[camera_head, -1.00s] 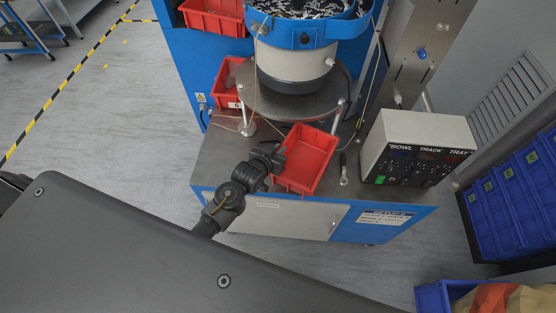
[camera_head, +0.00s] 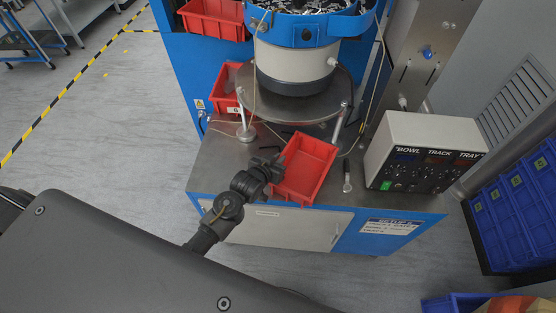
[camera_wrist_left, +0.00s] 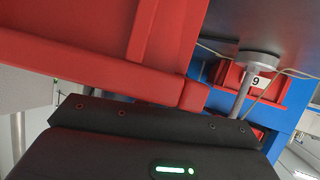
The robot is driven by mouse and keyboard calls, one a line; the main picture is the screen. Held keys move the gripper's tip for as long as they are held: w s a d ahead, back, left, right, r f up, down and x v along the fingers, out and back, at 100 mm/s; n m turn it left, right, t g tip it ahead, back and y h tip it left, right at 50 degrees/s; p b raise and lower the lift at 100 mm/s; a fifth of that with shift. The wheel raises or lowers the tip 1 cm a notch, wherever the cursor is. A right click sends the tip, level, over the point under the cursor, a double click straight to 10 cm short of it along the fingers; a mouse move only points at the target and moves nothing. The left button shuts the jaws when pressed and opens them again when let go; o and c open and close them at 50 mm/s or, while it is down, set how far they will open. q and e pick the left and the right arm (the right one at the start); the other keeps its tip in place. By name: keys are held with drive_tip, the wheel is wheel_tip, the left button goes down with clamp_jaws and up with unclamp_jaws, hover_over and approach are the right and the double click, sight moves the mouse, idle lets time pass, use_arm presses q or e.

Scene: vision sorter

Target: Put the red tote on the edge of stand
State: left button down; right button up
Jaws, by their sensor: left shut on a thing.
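The red tote (camera_head: 308,168) is at the front edge of the blue stand's metal top (camera_head: 218,165), below the round bowl platform. It looks empty. My left gripper (camera_head: 272,167) is at the tote's left side, shut on its rim. In the left wrist view the tote (camera_wrist_left: 100,62) fills the upper left, close against the dark gripper body (camera_wrist_left: 150,130). The fingertips are hidden there. Whether the tote's underside touches the stand top cannot be told. My right gripper is not in view.
The bowl feeder (camera_head: 295,60) stands behind the tote. A control box (camera_head: 425,155) is to its right. Another red bin (camera_head: 226,88) sits at the back left, and one more (camera_head: 212,18) is higher up.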

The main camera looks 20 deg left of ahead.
use_arm(q)
drive_tip(key=c, duration=1.5)
unclamp_jaws()
drive_tip(key=shift+r, duration=0.1)
drive_tip(key=shift+s+a+r, duration=0.1)
drive_tip(key=shift+s, duration=0.3)
drive_tip(key=v, duration=1.1)
drive_tip(key=shift+s+r+b, duration=0.1)
drive_tip(key=shift+b, duration=0.25)
